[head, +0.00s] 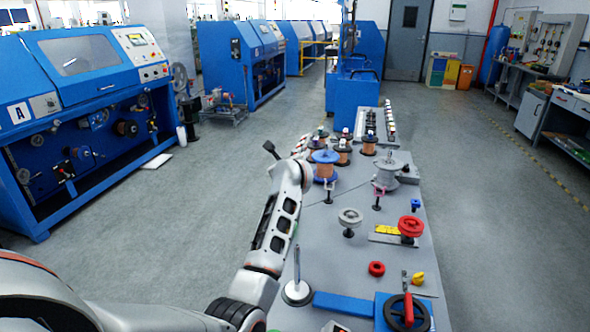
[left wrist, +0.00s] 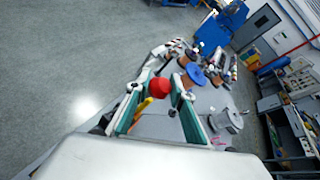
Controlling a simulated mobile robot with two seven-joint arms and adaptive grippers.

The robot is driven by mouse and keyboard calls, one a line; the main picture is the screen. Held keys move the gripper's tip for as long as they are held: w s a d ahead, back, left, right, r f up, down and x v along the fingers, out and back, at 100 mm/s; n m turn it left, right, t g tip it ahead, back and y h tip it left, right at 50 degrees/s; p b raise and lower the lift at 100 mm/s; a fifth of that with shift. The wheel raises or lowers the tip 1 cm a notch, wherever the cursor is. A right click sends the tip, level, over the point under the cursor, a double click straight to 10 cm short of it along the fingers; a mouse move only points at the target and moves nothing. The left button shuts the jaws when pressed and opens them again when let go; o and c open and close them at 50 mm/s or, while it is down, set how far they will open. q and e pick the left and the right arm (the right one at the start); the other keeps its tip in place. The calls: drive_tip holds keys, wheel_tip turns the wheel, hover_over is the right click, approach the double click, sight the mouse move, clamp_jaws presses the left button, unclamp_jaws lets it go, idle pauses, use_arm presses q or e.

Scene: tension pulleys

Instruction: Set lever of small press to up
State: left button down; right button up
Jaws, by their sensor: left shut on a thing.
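In the left wrist view my left gripper (left wrist: 157,84) has its two green-padded fingers on either side of a round red knob (left wrist: 159,88), and it is shut on it. A yellow bar (left wrist: 142,106) shows just below the knob, between the fingers. In the head view my left arm reaches over the table's left edge and hides its gripper and the knob. The small press and its lever cannot be clearly made out, so I cannot tell the lever's position. My right gripper is in neither view.
The grey table (head: 340,265) holds a blue-topped copper spool (head: 325,165), a grey spool (head: 385,174), a red wheel (head: 411,227), a red ring (head: 376,268) and a blue device with a black handwheel (head: 398,309). Blue machines (head: 88,95) stand left.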

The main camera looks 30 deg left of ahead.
use_arm(q)
drive_tip(key=shift+s+a+r, duration=0.1)
drive_tip(key=shift+s+a, duration=0.15)
drive_tip(key=shift+a, duration=0.7)
drive_tip(key=shift+s+a, duration=0.25)
drive_tip(key=shift+a, duration=0.65)
drive_tip(key=c, duration=1.8)
unclamp_jaws()
drive_tip(key=shift+a, duration=0.1)
drive_tip(key=shift+o, duration=0.2)
drive_tip(key=v, duration=0.7)
drive_tip(key=shift+s+d, duration=0.25)
